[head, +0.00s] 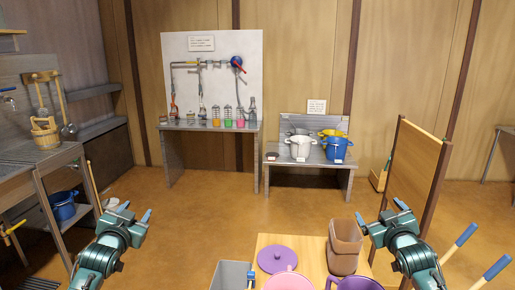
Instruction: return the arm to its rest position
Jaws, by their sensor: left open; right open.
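My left gripper (135,211) is at the lower left, over the open floor, left of the small wooden table. Its two blue-tipped fingers are apart, with nothing between them. My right gripper (381,214) is at the lower right, just right of the brown bin on that table. Its fingers are also apart, and I see nothing held. Both arms come up from the bottom edge and point forward.
The small wooden table (313,256) holds a purple lid (277,259), a brown bin (344,246), and pink and purple pots cut off below. A grey bin (231,275) stands left. A wooden board (413,172) stands behind my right gripper. The central floor is clear.

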